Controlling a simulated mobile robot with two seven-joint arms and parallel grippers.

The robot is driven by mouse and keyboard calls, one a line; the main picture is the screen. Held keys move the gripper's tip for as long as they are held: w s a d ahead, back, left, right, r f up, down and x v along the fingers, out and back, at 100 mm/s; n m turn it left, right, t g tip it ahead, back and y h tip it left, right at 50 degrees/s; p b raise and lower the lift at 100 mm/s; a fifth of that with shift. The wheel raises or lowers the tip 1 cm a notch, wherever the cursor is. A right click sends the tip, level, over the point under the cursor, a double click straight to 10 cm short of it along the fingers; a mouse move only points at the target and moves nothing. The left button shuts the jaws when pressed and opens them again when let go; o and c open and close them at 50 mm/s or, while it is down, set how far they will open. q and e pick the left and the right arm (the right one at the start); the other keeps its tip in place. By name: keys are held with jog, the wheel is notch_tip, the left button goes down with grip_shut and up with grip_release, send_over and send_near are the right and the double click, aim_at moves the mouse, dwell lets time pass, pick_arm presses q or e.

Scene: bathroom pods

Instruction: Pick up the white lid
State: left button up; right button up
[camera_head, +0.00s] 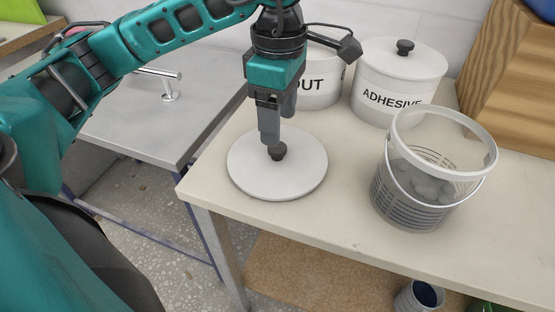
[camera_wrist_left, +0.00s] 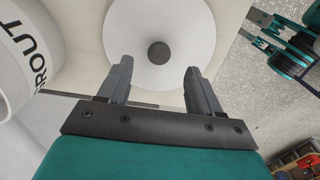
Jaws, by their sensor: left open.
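The white lid (camera_head: 300,172) is a round disc with a dark knob (camera_head: 277,152) at its middle. It lies flat on the cream bench near its left end. My left gripper (camera_head: 270,140) points down just above the knob and hides part of it. In the left wrist view the fingers (camera_wrist_left: 155,82) are spread apart and empty, with the white lid (camera_wrist_left: 185,30) and its knob (camera_wrist_left: 158,52) beyond the fingertips, between their lines. I cannot tell from these views whether a finger touches the knob. My right gripper is not in view.
A white pot marked "OUT" (camera_head: 318,92) stands behind the lid, partly hidden by my arm. A lidded adhesive pot (camera_head: 400,75) is beside it. A wooden block (camera_head: 510,75) fills the back right.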

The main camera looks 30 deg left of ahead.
aim_at(277, 154)
pick_arm(q)
jog(key=shift+a+f+b, duration=0.15)
jog(key=shift+f+b, duration=0.25)
jog(key=shift+f, duration=2.4)
jog(key=shift+c, duration=0.2)
grip_shut()
jog(key=shift+r, duration=0.2)
